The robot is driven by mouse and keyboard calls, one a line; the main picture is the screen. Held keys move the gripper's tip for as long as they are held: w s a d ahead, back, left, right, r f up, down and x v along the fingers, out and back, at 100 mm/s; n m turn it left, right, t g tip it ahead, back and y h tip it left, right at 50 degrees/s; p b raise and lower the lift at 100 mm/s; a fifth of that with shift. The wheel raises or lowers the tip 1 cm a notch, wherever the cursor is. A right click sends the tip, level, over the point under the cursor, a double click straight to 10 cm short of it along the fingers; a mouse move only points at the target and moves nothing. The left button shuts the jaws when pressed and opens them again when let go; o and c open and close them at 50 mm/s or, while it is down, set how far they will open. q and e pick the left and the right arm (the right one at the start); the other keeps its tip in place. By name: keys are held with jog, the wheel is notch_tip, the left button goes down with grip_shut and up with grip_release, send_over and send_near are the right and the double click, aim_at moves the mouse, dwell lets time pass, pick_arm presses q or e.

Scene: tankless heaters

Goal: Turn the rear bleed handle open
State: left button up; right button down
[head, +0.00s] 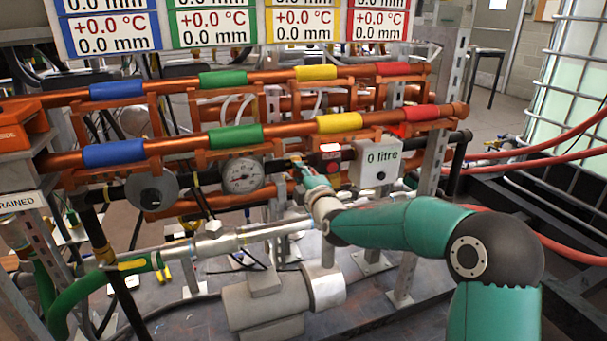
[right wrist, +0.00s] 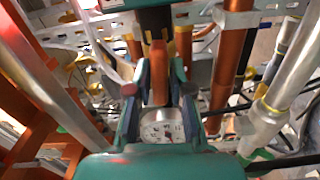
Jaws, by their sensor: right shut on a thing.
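In the head view the fingers largely hide this handle. I cannot tell from its shape whether it is the rear bleed handle or how far it is turned. My left gripper is not in view.
Two copper pipes with blue, green, yellow and red bands (head: 237,137) run above the gripper. A silver pipe (head: 220,245) and a grey motor (head: 265,308) are below. A metal upright (head: 440,120) and red hoses (head: 560,140) are at the right.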

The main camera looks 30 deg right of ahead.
jog(key=shift+a+f, duration=0.15)
jog(key=shift+f, duration=0.05)
jog(key=c, duration=1.2)
grip_release()
jog(key=shift+o, duration=0.3)
jog(key=shift+r, duration=0.1)
jog(key=shift+s, duration=0.15)
jog(key=v, duration=1.1)
jog(key=shift+s, duration=0.35)
